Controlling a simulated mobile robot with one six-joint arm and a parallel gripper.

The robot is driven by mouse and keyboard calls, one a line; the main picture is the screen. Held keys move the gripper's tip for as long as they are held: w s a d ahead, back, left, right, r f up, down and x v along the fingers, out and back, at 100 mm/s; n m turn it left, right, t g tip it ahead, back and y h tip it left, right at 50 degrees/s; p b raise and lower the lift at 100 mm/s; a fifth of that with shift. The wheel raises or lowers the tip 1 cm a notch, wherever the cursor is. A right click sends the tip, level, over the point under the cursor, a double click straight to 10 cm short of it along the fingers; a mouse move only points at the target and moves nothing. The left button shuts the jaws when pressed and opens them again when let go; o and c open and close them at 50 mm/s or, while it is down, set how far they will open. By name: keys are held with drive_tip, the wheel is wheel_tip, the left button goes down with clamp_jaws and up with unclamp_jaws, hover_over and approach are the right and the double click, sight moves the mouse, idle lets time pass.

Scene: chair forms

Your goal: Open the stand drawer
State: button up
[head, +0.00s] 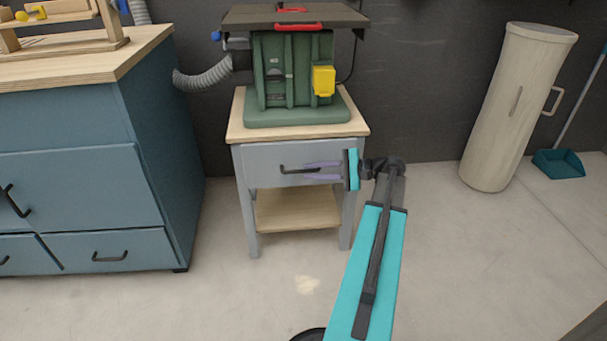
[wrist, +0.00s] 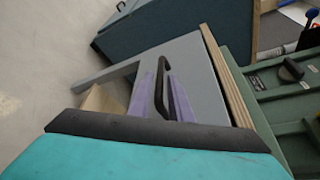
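The stand (head: 247,215) is grey with a wooden top and a lower shelf. Its drawer (head: 260,160) has a grey front and looks closed. A black bar handle (head: 290,170) is on the drawer front; it also shows in the wrist view (wrist: 160,88). My gripper (head: 308,170) is at the right part of the handle. Its two purple fingers are apart, one on each side of the handle in the wrist view (wrist: 162,96). I cannot tell whether either finger touches the handle.
A green machine (head: 290,75) with a yellow box stands on the stand. A blue cabinet (head: 80,190) with a wooden top is at the left. A pale cylindrical container (head: 515,105) and a teal dustpan (head: 558,163) are at the right. The floor in front is clear.

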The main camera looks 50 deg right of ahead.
sight(306, 171)
drive_tip(key=shift+b+x, duration=0.7)
drive_tip(key=shift+x, duration=1.7)
